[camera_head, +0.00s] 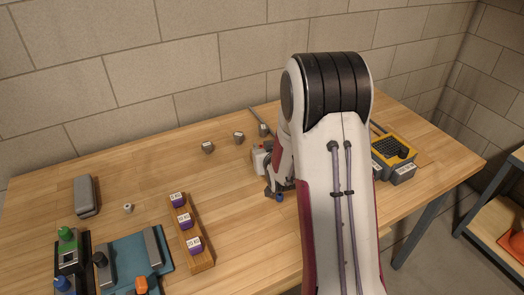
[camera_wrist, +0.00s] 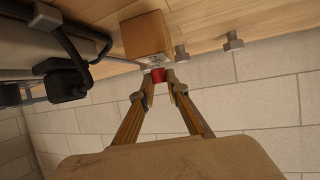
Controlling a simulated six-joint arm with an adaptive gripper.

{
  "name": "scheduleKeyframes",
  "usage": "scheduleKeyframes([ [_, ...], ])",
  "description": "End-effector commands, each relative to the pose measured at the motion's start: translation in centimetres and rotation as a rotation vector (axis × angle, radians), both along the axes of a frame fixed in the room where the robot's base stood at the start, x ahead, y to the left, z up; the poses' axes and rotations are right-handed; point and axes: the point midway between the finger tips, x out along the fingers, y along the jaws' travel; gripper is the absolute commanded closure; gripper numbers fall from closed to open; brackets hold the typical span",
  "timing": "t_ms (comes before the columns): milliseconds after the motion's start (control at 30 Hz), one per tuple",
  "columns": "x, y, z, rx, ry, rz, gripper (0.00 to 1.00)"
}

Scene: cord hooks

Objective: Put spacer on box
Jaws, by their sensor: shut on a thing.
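A small red piece, likely the spacer (camera_wrist: 158,75), sits between the fingertips of my gripper (camera_wrist: 160,82) in the wrist view. The gripper is shut on it; the fingers cover its sides. A brown box (camera_wrist: 147,36) shows just beyond the fingertips, with a pale labelled face toward them. I cannot tell whether the red piece touches the box. In the head view my arm hides the box and most of the gripper.
Metal pegs (camera_head: 208,147) stand near the wall. A wooden rack (camera_head: 200,256) holds purple labelled blocks. A grey case (camera_head: 86,196) and a blue tray (camera_head: 125,252) are at left. A yellow-and-grey unit (camera_head: 394,150) is right of my arm.

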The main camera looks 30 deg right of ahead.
Motion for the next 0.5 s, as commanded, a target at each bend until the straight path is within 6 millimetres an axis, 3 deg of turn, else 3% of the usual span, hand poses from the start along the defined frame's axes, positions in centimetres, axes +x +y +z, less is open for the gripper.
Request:
scheduleKeyframes([
  [133, -0.03, 0.0, -0.96, 0.0, 0.001, 0.0, 0.95],
  [500, -0.02, 0.01, -1.09, 0.0, 0.0, 0.0, 0.95],
])
